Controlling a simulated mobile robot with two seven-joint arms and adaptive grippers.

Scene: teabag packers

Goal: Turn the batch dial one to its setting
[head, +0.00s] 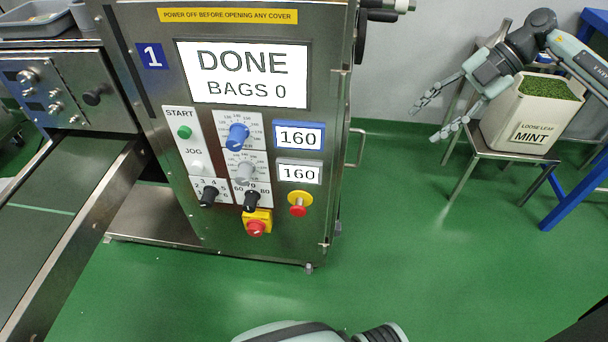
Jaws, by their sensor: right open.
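The front panel of machine one (155,56) carries several dials. A blue knob (237,137) sits beside a blue-framed display reading 160 (298,136). Below it is a grey knob (245,172) beside a second display reading 160 (299,174). Lower down are a black knob (209,195) on a small-numbered scale and another black knob (251,200) on a scale showing 60, 70 and 80. I cannot read which is labelled batch. My right gripper (428,120) is open and empty, in the air right of the machine, apart from the panel. My left gripper is out of view.
The screen (243,75) reads DONE, BAGS 0. Green start (184,132) and white jog (196,167) buttons and red stop buttons (256,228) (297,210) are near the dials. A mint tub (533,112) stands on a chair. Green floor before the machine is clear.

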